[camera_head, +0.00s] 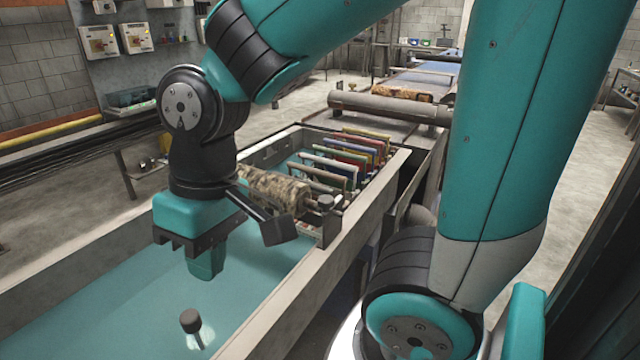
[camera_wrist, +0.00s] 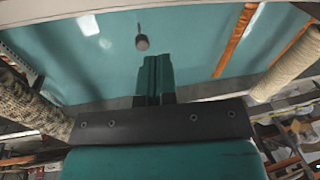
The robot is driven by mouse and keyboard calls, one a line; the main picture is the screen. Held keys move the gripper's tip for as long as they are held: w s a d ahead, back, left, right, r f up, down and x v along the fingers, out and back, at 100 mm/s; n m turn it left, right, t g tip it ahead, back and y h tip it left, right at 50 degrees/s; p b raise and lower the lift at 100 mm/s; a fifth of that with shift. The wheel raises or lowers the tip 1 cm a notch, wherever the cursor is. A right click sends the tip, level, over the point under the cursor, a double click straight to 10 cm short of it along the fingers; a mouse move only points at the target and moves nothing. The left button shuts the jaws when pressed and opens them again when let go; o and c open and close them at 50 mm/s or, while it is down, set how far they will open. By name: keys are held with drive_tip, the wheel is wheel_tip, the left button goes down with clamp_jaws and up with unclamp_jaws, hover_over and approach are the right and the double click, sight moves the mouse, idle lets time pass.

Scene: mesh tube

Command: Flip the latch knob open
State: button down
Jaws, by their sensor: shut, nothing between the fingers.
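My gripper (camera_head: 206,268) points down over the teal-bottomed tank (camera_head: 85,305), and its fingers are shut with nothing between them. In the wrist view the closed fingers of my gripper (camera_wrist: 154,66) point up the picture. A dark round knob (camera_head: 190,320) on a short pale stem shows in the tank below my gripper, apart from it. A similar dark knob (camera_wrist: 142,42) on a thin stem shows just past the fingertips in the wrist view. Another dark knob (camera_head: 325,202) tops the bracket at the end of the mottled roller (camera_head: 272,190). I cannot tell which is the latch knob.
Several coloured frames (camera_head: 350,155) stand in the far part of the tank. The tank's right wall (camera_head: 330,262) runs close to my arm. Rust-brown strips (camera_wrist: 236,38) and a rope-textured roller (camera_wrist: 290,68) show right in the wrist view. The near tank is mostly open.

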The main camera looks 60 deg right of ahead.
drive_tip(key=w+d+m+g+h+p, duration=0.1)
drive_tip(key=w+d+m+h+p, duration=0.25)
drive_tip(key=w+d+m, duration=0.65)
drive_tip(key=m+g+h+p, duration=0.3)
drive_tip(key=m+g+h, duration=0.15)
drive_tip(key=m, duration=0.65)
approach(332, 199)
drive_tip(key=w+d, duration=0.4)
drive_tip(key=shift+w+a+f+y, duration=0.1)
drive_tip(key=shift+a+f+y, duration=0.1)
drive_tip(key=shift+f+y, duration=0.1)
drive_tip(key=p+x, duration=0.1)
drive_tip(key=x, duration=0.9)
drive_tip(key=shift+p, duration=0.35)
drive_tip(key=shift+m, duration=0.3)
